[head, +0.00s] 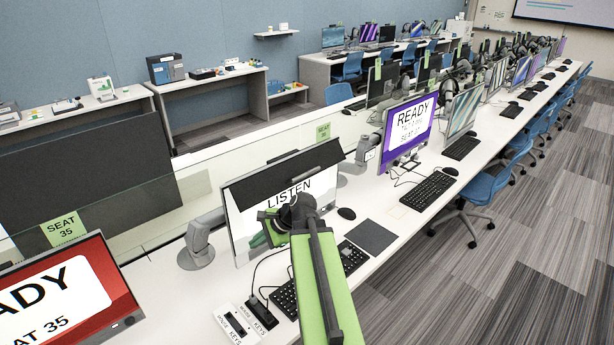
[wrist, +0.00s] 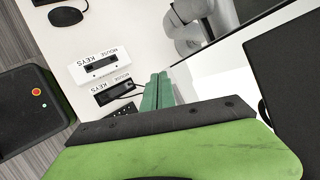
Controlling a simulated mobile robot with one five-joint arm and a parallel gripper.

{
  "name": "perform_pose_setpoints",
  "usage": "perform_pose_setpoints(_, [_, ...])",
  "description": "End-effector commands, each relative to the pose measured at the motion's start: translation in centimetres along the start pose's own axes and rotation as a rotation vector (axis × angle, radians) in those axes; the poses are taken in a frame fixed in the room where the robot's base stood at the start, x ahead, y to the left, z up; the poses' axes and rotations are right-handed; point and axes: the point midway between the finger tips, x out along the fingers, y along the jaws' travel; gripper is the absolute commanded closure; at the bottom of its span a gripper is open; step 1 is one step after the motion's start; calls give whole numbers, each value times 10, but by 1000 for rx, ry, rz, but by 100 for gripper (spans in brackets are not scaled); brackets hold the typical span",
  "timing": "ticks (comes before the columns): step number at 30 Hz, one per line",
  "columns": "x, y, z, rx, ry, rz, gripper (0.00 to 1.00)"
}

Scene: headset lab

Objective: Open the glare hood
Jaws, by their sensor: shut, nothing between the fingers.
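The glare hood (head: 290,171) is a dark flap along the top edge of the monitor (head: 238,222) whose white screen reads LISTEN. It slopes over the upper part of the screen. My gripper (head: 266,222) is in front of the left half of that screen, below the hood and apart from it. In the wrist view its two dark green fingers (wrist: 157,92) are together and empty, with the white screen (wrist: 212,78) beyond them. A dark panel (wrist: 288,75) at the right of the wrist view may be the hood; I cannot tell. My arm hides part of the screen.
A keyboard (head: 352,256), dark pad (head: 370,236) and mouse (head: 346,213) lie below the monitor, with a white key box (head: 238,325) nearby. A red-screened monitor (head: 70,295) stands left, a purple one (head: 408,130) right. A clear divider runs behind the desk.

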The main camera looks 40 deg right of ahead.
Motion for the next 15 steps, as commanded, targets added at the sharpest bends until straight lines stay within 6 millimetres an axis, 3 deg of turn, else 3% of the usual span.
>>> perform_pose_setpoints(1, [-35,-16,-34,206,-8,-105,100])
perform_pose_setpoints(3, [-80,-34,-76,493,-48,-254,100])
perform_pose_setpoints(6, [-141,-46,-128,824,-126,-435,100])
perform_pose_setpoints(9, [-186,-50,-162,1037,-202,-558,100])
perform_pose_setpoints(12, [-209,-49,-178,1139,-246,-616,100])
perform_pose_setpoints(15, [-213,-50,-181,1163,-260,-629,100])
